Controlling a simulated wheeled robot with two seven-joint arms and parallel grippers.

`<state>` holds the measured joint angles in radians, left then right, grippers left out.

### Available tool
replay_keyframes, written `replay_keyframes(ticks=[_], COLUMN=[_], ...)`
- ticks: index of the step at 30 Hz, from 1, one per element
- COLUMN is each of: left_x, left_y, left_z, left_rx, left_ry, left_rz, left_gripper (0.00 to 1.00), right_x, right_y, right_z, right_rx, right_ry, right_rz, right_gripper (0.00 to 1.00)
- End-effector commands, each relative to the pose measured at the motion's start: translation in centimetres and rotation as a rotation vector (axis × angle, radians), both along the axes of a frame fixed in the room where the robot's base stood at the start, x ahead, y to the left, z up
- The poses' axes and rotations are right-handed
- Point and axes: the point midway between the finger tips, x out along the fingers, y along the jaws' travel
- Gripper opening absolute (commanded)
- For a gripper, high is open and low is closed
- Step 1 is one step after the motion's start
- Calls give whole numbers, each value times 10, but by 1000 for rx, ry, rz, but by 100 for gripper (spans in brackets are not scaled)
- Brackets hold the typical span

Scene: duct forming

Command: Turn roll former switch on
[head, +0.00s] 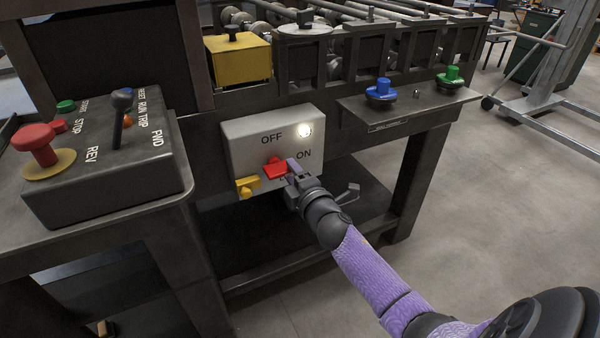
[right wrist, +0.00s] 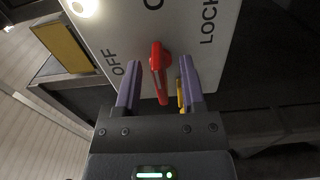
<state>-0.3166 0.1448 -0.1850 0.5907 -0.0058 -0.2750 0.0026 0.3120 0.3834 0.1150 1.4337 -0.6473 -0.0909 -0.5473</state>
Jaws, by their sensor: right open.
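The switch box (head: 245,140) is a light grey panel on the front of the roll former, marked OFF and ON, with a lit white lamp (head: 304,130) at its upper right. Its red switch handle (head: 274,169) is low on the panel; it also shows in the right wrist view (right wrist: 157,65). My right gripper (head: 284,172) is at the handle. In the right wrist view its two purple fingers (right wrist: 158,88) are open, one on each side of the red handle, with visible gaps. My left gripper is out of view.
A yellow tab (head: 248,187) sits at the panel's lower left. A control box (head: 110,165) with a red stop button (head: 37,143) and a black lever (head: 121,102) stands at left. Blue (head: 381,90) and green (head: 450,76) knobs sit on the right shelf.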

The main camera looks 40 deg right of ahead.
Motion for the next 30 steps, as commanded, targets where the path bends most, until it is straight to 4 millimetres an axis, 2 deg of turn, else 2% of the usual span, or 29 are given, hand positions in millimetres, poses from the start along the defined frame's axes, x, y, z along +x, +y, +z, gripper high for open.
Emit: replay_keyframes(ticks=[1,6,12,26,28,29,30], left_x=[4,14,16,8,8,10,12], left_y=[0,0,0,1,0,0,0], left_z=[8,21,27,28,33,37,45], left_rx=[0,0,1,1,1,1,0], left_ry=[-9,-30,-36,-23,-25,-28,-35], left_rz=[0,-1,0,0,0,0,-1], left_gripper=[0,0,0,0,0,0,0], right_x=[-10,-50,-80,-84,-87,-91,-100], right_y=[2,12,19,19,22,24,29], right_z=[5,5,2,0,-12,-23,-45], right_rx=[1,3,1,1,48,96,181], right_ry=[-1,-1,1,2,39,73,138], right_rz=[-1,-1,-2,-2,-3,-7,-15], right_gripper=[51,51,51,51,51,51,51])
